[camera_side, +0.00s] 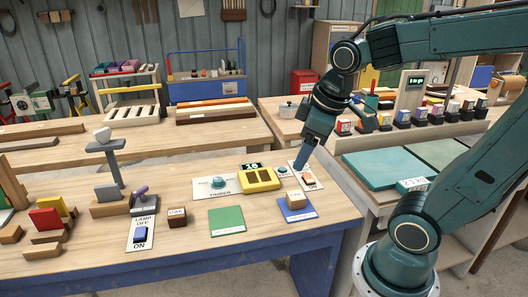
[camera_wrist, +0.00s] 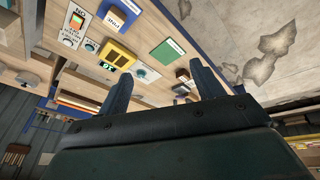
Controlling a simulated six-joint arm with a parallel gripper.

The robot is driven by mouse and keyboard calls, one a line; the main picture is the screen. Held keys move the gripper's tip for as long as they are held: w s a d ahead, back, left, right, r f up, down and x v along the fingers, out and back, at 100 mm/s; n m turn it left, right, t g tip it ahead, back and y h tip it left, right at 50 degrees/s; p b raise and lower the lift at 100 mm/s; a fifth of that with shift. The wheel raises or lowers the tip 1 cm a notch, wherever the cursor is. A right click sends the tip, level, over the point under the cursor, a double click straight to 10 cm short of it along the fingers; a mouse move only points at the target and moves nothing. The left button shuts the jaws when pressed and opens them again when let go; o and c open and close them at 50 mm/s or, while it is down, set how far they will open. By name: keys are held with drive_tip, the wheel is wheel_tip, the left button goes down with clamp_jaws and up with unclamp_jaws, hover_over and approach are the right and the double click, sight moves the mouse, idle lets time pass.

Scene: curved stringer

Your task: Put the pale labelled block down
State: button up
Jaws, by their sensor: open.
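The pale labelled block (camera_side: 296,199) rests on the blue mat (camera_side: 297,214) near the right end of the front bench. In the wrist view the pale block (camera_wrist: 112,18) shows its lettered face and lies on the blue mat (camera_wrist: 130,7) near the top. My gripper (camera_side: 302,164) is behind the block in the side view, pointing down over the back right of the bench, apart from the block. In the wrist view my gripper (camera_wrist: 160,69) has its two fingers spread with nothing held between them.
A green mat (camera_side: 227,221) and a dark labelled block (camera_side: 177,217) lie left of the blue mat. A yellow box (camera_side: 260,180) with a display, a timer plate (camera_side: 216,187) and a switch plate (camera_side: 309,181) stand close by. A lamp switch plate (camera_side: 140,234) is further left.

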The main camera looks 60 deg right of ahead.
drive_tip(key=s+a+r+m+t, duration=0.1)
drive_tip(key=s+a+m, duration=0.1)
drive_tip(key=s, duration=0.3)
drive_tip(key=shift+s+a+r+m+t+y, duration=0.3)
drive_tip(key=shift+s+a+r, duration=0.1)
drive_tip(key=shift+a, duration=0.5)
